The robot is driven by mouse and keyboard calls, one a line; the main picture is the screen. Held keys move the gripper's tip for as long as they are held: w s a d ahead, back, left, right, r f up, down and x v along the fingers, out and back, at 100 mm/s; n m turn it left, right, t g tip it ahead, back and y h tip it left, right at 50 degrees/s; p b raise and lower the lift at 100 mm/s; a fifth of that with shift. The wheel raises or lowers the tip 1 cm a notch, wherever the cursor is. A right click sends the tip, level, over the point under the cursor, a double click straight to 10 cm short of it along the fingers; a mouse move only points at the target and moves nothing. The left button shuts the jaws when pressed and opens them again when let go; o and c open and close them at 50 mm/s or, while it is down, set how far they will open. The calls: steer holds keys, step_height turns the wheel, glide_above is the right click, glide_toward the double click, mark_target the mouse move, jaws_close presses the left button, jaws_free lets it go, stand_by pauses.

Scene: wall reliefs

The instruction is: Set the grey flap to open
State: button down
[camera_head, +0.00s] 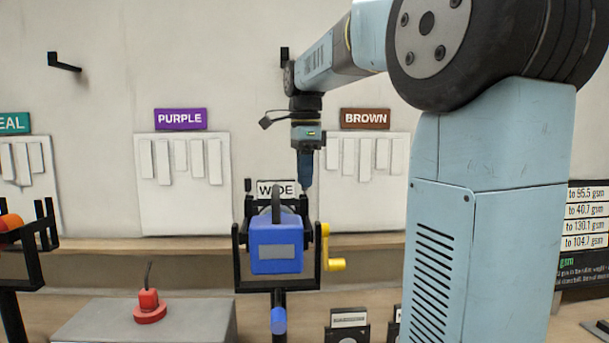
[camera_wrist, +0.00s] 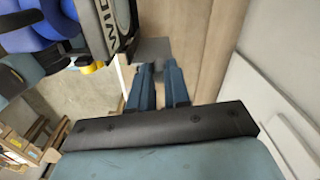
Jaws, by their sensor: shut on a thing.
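My gripper (camera_head: 305,185) points down just right of the WIDE sign (camera_head: 277,188), behind and above the blue box (camera_head: 275,245) in its black frame. In the wrist view, the two blue fingers (camera_wrist: 158,72) are close together. A small, blurred grey piece (camera_wrist: 152,50) shows at their tips, and they are shut on it. It may be part of the grey flap, but its shape and position are unclear. The head view does not show what is between the fingertips. The blue box carries a flat grey plate (camera_head: 277,252) on its front; I cannot tell whether it moves.
A yellow crank (camera_head: 334,248) sticks out right of the box. A red knob (camera_head: 150,305) stands on a grey block at front left. Panels with PURPLE (camera_head: 181,119) and BROWN (camera_head: 365,118) labels hang on the wall behind. A wooden ledge (camera_head: 150,245) runs below them.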

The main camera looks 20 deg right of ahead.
stand_by(0.3)
steer(key=c, duration=1.1)
jaws_free()
step_height(320, 180, up, 14)
steer(key=shift+f, duration=0.15)
